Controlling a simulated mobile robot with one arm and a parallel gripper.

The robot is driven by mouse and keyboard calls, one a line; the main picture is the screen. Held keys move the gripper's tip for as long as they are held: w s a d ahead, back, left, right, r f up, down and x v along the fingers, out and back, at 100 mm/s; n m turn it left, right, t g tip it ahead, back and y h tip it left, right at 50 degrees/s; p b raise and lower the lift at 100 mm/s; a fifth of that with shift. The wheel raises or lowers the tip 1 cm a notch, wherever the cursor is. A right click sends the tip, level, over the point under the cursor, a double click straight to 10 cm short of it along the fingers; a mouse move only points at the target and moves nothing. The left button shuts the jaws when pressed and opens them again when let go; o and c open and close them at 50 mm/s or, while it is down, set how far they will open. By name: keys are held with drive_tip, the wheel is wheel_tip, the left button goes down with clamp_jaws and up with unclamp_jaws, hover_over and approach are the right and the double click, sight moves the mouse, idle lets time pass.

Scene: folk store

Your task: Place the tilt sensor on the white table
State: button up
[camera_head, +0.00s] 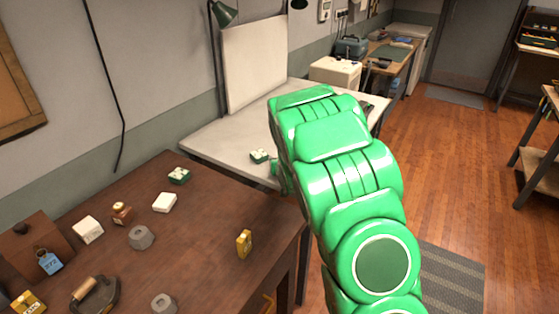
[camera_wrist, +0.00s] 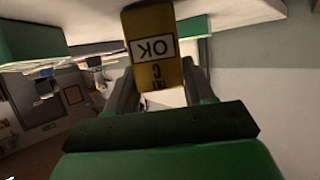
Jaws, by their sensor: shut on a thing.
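My gripper (camera_wrist: 160,78) is shut on a yellow block (camera_wrist: 155,20) with a white label reading OK, in the wrist view. I cannot tell from its look whether this block is the tilt sensor. In the head view my green arm hides most of the gripper and the held block. The arm reaches over the near right part of the white table (camera_head: 225,135). Whether the block touches the table cannot be seen. A small green and white block (camera_head: 259,156) sits near the white table's front edge, just left of my arm.
The brown table (camera_head: 205,240) in front holds another yellow block (camera_head: 244,243), a green and white block (camera_head: 179,176), a white block (camera_head: 164,202) and grey nuts (camera_head: 141,237). A white panel (camera_head: 255,65) and a lamp (camera_head: 222,14) stand at the white table's back. Its left part is clear.

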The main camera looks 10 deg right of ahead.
drive_tip(key=shift+f, duration=0.1)
drive_tip(key=o, duration=1.1)
drive_tip(key=shift+c, duration=0.2)
drive_tip(key=v, duration=1.2)
drive_tip(key=shift+r, duration=0.2)
